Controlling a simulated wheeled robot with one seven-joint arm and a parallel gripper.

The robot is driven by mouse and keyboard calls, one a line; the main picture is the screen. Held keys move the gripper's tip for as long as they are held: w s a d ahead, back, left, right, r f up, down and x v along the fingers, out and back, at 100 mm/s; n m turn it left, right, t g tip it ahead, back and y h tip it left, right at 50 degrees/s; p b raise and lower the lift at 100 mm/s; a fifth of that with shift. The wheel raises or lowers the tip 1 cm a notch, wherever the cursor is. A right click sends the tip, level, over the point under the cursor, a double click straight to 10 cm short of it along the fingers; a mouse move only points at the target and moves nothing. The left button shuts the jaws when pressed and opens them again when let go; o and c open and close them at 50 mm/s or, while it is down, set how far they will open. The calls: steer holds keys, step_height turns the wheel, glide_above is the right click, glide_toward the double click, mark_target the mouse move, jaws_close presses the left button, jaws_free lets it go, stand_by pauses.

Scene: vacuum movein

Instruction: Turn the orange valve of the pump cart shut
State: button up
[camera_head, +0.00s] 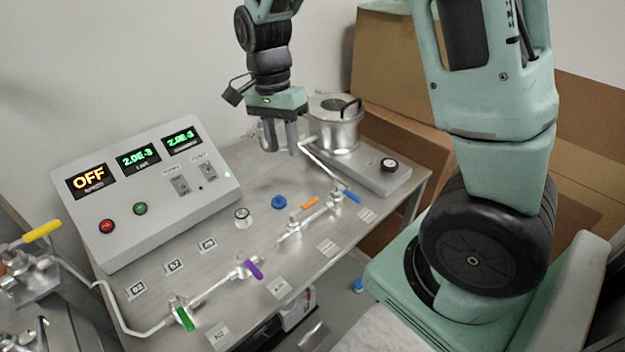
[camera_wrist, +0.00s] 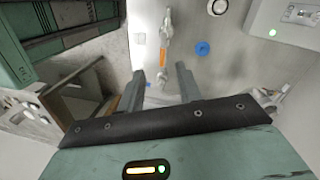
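The orange valve handle (camera_head: 310,204) sits on a thin metal pipe along the right front of the pump cart (camera_head: 262,238). The handle appears to lie roughly along the pipe. It also shows in the wrist view (camera_wrist: 163,57), just beyond my fingertips and between them in the picture. My gripper (camera_head: 281,143) is raised over the back of the cart, pointing down, apart from the valve. In the wrist view its two fingers (camera_wrist: 160,78) are spread with nothing between them.
A blue handle (camera_head: 346,192) is close right of the orange one; purple (camera_head: 253,269) and green (camera_head: 184,318) handles are to the left. A blue knob (camera_head: 278,202) and a gauge (camera_head: 243,217) stand behind. A metal pot (camera_head: 336,128) stands near my gripper. The control box (camera_head: 150,200) is left.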

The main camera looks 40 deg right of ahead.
steer(key=w+d+m, duration=0.2)
steer(key=d+m, duration=0.1)
steer(key=d, duration=0.2)
steer(key=p, duration=0.4)
glide_toward(310, 201)
steer(key=f, duration=0.5)
steer(key=s+f, duration=0.1)
steer(key=f, duration=0.2)
steer(key=shift+s, duration=0.1)
jaws_close()
